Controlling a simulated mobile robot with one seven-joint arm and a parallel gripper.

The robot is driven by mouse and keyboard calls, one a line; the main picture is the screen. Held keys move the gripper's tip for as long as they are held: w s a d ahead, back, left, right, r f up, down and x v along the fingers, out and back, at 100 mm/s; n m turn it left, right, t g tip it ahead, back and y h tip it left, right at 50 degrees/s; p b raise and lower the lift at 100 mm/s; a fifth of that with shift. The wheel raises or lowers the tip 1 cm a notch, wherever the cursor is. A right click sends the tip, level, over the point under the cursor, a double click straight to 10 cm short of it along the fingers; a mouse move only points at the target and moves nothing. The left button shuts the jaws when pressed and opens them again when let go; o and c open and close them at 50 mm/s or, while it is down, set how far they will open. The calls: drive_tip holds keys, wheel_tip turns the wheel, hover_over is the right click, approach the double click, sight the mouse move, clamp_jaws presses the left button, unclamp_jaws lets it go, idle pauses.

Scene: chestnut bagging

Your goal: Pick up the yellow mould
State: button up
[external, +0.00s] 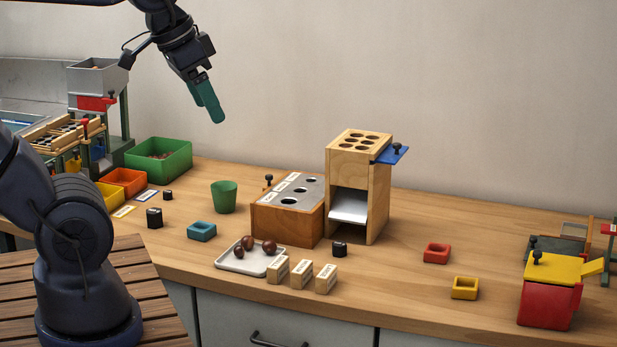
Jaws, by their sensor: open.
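My gripper (214,112) has teal fingers and hangs high in the air at the upper left, above the green cup. It is far from the yellow mould and touches nothing. The fingers overlap from this side, so the gap between them is hard to see, but the jaws are open and nothing shows in them.
A red mould (436,253) lies behind the yellow one, and a blue mould (202,231) lies at the left. A wooden tower (377,200), a box with round holes (290,228), a white tray (232,263) and labelled blocks (302,275) fill the middle. The worktop around the yellow mould is clear.

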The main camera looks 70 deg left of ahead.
drive_tip(key=n+g+h, duration=0.1)
drive_tip(key=n+h, duration=0.2)
drive_tip(key=n, duration=2.5)
hover_over(465, 282)
drive_tip(key=s+a, duration=0.1)
drive_tip(key=s, duration=0.1)
drive_tip(key=f, duration=4.1)
drive_tip(key=shift+w+f, duration=0.2)
drive_tip(key=shift+f, duration=0.2)
drive_tip(key=x, duration=0.5)
drive_tip(key=shift+s+a+f, duration=0.1)
drive_tip(key=shift+s+a, duration=0.05)
drive_tip(key=shift+a, duration=0.05)
drive_tip(key=c, duration=1.1)
